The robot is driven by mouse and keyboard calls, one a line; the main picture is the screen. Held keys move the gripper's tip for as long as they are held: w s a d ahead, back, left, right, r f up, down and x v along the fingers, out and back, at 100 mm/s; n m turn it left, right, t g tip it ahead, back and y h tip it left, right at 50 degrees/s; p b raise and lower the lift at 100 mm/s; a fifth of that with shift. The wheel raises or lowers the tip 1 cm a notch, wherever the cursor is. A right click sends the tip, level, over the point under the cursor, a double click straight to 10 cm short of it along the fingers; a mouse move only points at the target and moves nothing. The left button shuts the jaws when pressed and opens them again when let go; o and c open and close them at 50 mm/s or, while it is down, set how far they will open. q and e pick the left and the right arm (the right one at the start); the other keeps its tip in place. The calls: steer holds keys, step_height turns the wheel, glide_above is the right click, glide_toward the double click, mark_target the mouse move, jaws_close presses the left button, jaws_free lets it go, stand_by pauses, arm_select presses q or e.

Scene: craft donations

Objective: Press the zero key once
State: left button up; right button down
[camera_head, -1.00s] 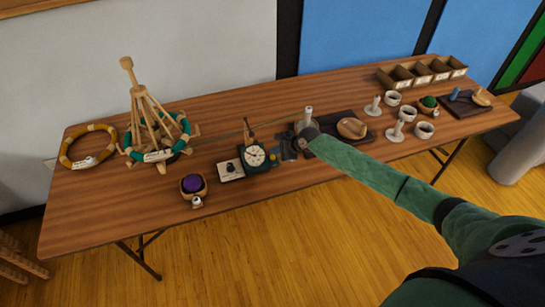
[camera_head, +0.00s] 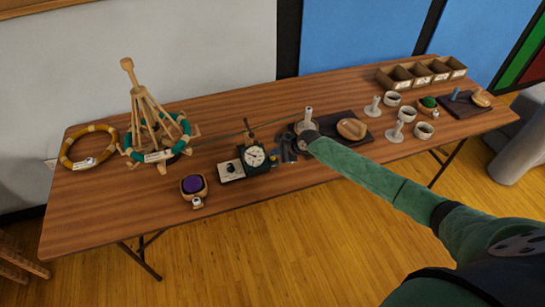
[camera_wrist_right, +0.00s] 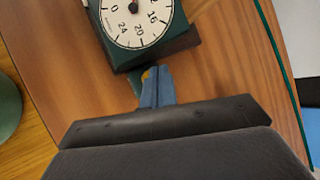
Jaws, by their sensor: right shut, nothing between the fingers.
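A dark green scale (camera_head: 262,168) with a round white dial (camera_head: 254,157) stands near the front middle of the table. The dial fills the top of the right wrist view (camera_wrist_right: 136,14), with numbers around its rim. My right gripper (camera_head: 277,156) is at the right side of the scale, shut and empty. In the right wrist view its blue-grey fingertips (camera_wrist_right: 154,72) are close against the scale's side. A small yellow spot (camera_wrist_right: 146,75) shows at the tips, mostly covered; I cannot tell if it is the zero key or whether they touch. My left gripper is out of view.
A white card box (camera_head: 231,171) stands left of the scale. A purple ball in a wooden holder (camera_head: 194,190) is further left. A dark tray with a wooden bowl (camera_head: 352,129) lies behind my right forearm. The table front edge is clear.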

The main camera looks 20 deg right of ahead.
mark_target(275, 158)
steer(key=shift+f, duration=0.5)
arm_select(q)
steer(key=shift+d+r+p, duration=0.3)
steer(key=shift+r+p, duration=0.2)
steer(key=shift+p, duration=0.05)
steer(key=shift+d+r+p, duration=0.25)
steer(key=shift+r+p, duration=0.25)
arm_select(e)
steer(key=shift+r, duration=0.9)
step_height(275, 158, up, 5)
steer(key=p, duration=0.4)
steer(key=shift+p, duration=0.35)
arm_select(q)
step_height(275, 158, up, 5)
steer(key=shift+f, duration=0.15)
